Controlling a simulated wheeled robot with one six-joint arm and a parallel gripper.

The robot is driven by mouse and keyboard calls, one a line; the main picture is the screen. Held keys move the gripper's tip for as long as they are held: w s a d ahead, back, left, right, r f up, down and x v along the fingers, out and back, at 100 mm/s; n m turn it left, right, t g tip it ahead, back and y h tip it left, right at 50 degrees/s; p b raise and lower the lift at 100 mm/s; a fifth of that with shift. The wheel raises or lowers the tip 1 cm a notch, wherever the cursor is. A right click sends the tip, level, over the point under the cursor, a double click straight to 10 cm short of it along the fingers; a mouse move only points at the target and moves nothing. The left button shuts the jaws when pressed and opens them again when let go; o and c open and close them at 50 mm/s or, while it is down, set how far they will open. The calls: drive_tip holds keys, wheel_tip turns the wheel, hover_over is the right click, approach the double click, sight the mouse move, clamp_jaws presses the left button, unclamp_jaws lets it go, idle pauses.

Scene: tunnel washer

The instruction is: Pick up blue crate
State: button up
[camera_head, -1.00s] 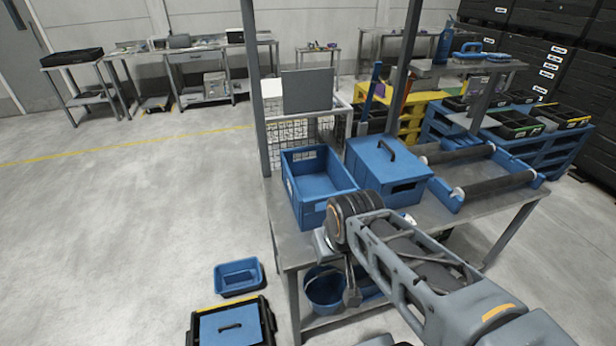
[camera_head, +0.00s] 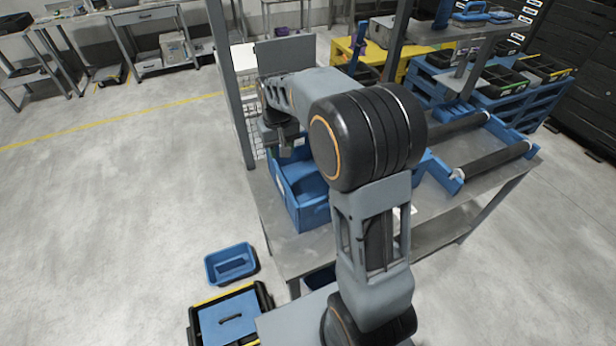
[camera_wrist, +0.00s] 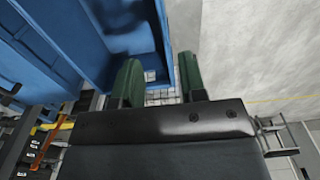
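The blue crate (camera_head: 312,214) is an open-topped box on the metal table (camera_head: 275,222), partly hidden behind my arm in the head view. My gripper (camera_head: 285,148) is over its far left part. In the wrist view, the crate (camera_wrist: 100,68) fills the upper left. My gripper (camera_wrist: 159,75) shows two green fingers spread apart with nothing clamped between them. The left finger overlaps the crate's inside, and a crate wall appears between the fingers. I cannot tell how deep the fingers reach.
A post (camera_head: 230,85) stands at the table's left corner. A roller frame (camera_head: 478,150) lies at the table's right. A small blue bin (camera_head: 231,264) and a black box with a blue lid (camera_head: 228,318) are on the floor. The floor at left is clear.

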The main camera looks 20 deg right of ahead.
sight(281, 179)
drive_tip(key=shift+w+f, duration=1.15)
drive_tip(key=shift+f, duration=0.1)
wheel_tip(281, 179, down, 6)
drive_tip(key=shift+f+p, duration=0.25)
drive_tip(key=shift+p, duration=0.25)
drive_tip(key=shift+w+a+f+p, duration=0.1)
drive_tip(key=shift+f+p, duration=0.3)
drive_tip(key=shift+f, duration=1.15)
drive_tip(key=shift+w+f+p, duration=0.1)
drive_tip(key=shift+f+p, duration=0.25)
drive_tip(key=shift+f, duration=1.2)
drive_tip(key=shift+c, duration=0.4)
clamp_jaws()
drive_tip(key=shift+r, duration=0.1)
